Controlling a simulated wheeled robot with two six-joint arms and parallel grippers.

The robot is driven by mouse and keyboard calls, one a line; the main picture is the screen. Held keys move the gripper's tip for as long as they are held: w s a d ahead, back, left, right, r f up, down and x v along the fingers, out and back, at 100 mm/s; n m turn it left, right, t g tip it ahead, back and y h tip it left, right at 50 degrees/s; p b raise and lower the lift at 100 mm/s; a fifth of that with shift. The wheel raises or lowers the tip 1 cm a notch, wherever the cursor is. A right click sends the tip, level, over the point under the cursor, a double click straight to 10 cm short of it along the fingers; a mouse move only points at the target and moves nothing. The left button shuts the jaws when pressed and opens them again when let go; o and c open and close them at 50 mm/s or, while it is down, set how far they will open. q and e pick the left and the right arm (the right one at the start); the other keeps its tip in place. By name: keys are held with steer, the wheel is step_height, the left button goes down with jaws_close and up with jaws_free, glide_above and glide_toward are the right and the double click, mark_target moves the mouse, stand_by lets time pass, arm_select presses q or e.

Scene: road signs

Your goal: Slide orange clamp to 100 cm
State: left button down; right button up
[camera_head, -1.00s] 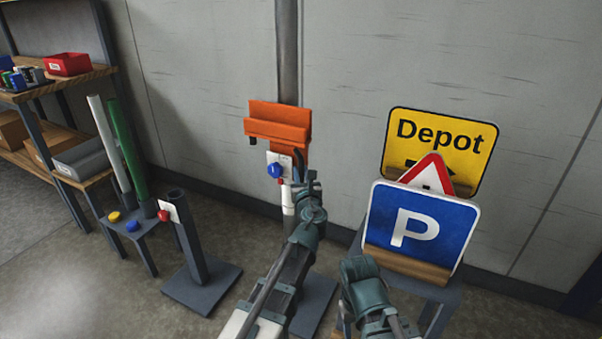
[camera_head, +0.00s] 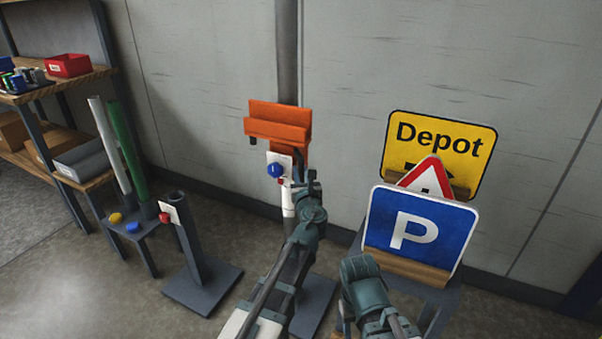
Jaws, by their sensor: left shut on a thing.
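The orange clamp (camera_head: 278,125) sits on an upright post in front of the grey wall. A white plate with a blue knob (camera_head: 275,170) is just below it. My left gripper (camera_head: 303,180) is at the clamp's lower right side, shut on its lower orange part; the fingers partly hide the contact. A white length of post (camera_head: 288,198) shows beneath. Height marks cannot be read from here. My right gripper (camera_head: 360,266) is lower, in front of the blue P sign, away from the clamp; its fingertips are unclear.
A blue P sign (camera_head: 418,225), a red-edged triangular sign (camera_head: 430,176) and a yellow Depot sign (camera_head: 440,142) stand on a rack at right. A shorter dark post (camera_head: 192,240) with a red knob stands left. Shelves with bins are at far left.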

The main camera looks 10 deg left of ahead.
mark_target(301, 145)
arm_select(q)
step_height(301, 145, up, 9)
steer(key=p, duration=0.8)
steer(key=shift+r, duration=0.15)
arm_select(e)
step_height(301, 145, up, 9)
arm_select(q)
steer(key=c, duration=0.8)
jaws_free()
steer(key=shift+o, duration=0.2)
